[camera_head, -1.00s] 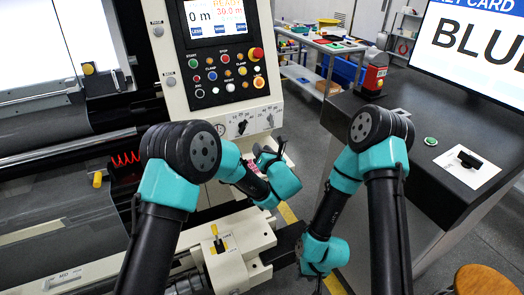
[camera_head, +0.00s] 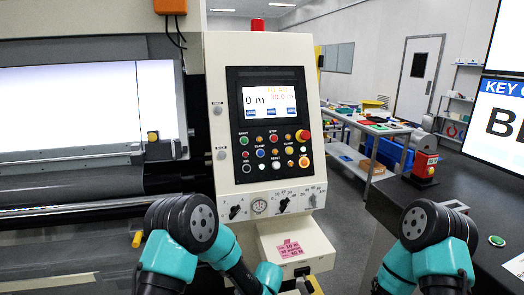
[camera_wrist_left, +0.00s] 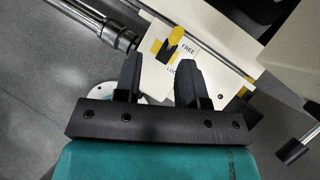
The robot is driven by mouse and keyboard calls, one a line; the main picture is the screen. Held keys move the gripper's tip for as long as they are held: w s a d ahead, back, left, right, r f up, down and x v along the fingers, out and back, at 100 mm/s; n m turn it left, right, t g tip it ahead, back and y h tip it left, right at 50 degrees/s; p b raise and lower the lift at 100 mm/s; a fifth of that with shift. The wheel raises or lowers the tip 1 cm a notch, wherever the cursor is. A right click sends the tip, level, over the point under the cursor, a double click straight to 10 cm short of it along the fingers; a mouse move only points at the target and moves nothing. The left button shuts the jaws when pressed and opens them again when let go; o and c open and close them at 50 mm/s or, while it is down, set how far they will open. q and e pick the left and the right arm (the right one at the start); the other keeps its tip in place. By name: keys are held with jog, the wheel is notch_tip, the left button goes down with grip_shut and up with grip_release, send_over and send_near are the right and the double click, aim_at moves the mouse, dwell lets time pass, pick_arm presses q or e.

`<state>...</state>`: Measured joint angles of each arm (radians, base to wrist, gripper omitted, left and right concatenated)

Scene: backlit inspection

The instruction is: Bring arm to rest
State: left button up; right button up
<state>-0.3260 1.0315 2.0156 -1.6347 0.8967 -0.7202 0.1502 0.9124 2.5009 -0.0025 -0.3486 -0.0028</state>
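My left gripper (camera_wrist_left: 160,72) is in the left wrist view with its two black fingers apart and nothing between them. Beyond the fingertips is a yellow-and-black lever (camera_wrist_left: 170,46) on a plate marked FREE and LOCK; I cannot tell whether they touch. In the head view my left arm (camera_head: 185,235) is folded at the lower left, and its gripper is not visible there. My right arm (camera_head: 430,240) is bent at the lower right; its gripper is out of the frame.
The machine's control panel (camera_head: 275,125) stands in the middle, above a cream box (camera_head: 297,244) with a pink label. A dark counter (camera_head: 470,210) with a green button (camera_head: 497,241) is at right. A lit inspection screen (camera_head: 70,105) is at left.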

pick_arm(q)
jog(key=s+a+f+n+g+h, duration=0.1)
jog(key=s+a+f+n+h, duration=0.2)
jog(key=s+a+n, duration=0.2)
jog(key=s+a+f+n+g+h, duration=0.1)
jog(key=s+a+f+n+h, duration=0.2)
jog(key=s+n, duration=0.9)
jog(key=s+a+f+n+g+h, duration=0.1)
jog(key=s+a+f+n+h, duration=0.2)
jog(key=s+a+n, duration=0.5)
jog(key=s+n, duration=0.1)
jog(key=n, duration=0.5)
jog(key=shift+s+a+g, duration=0.15)
jog(key=shift+s+g, duration=0.1)
jog(key=shift+g, duration=0.05)
jog(key=shift+c, duration=0.2)
